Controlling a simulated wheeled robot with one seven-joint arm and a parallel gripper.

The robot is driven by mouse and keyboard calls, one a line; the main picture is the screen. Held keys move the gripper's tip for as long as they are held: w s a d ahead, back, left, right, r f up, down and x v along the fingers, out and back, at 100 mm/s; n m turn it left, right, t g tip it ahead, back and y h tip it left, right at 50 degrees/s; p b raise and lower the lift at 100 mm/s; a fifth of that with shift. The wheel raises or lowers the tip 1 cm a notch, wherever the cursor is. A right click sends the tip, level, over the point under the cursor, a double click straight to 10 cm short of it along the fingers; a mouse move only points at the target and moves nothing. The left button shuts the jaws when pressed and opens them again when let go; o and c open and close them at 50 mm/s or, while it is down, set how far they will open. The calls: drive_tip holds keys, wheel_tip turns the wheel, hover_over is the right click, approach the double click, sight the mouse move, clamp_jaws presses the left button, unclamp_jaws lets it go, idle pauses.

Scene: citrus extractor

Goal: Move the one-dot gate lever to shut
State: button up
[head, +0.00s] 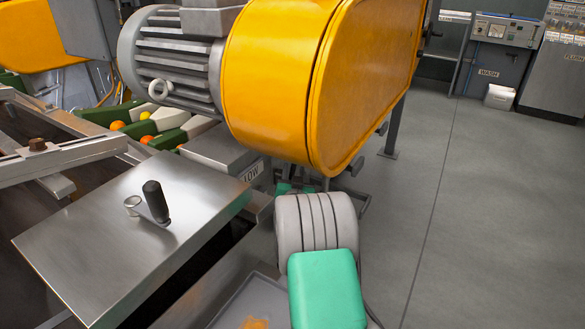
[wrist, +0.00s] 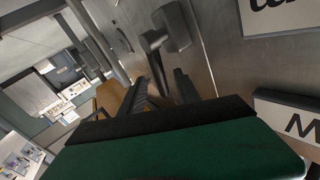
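A dark lever with a blocky grip (wrist: 172,27) and a short arm stands on a grey metal panel in the wrist view. I see no dots on it, so I cannot tell whether it is the one-dot gate lever, nor its setting. My gripper (wrist: 166,88) points at the panel; its two dark ribbed fingers are apart, with the lever's lower part between or just beyond them. Contact cannot be told. In the head view my arm and the orange housing hide most of the gripper and this lever.
A black-handled crank (head: 155,202) stands on a steel cover (head: 120,245). The big orange housing (head: 290,75) and grey motor (head: 168,65) hang close above my arm. The floor (head: 470,210) at right is open.

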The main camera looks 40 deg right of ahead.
sight(294, 167)
drive_tip(key=b+x, duration=0.1)
drive_tip(key=x, duration=0.2)
drive_tip(key=shift+w+d, duration=0.2)
drive_tip(key=shift+w, duration=0.15)
clamp_jaws()
idle(1.1)
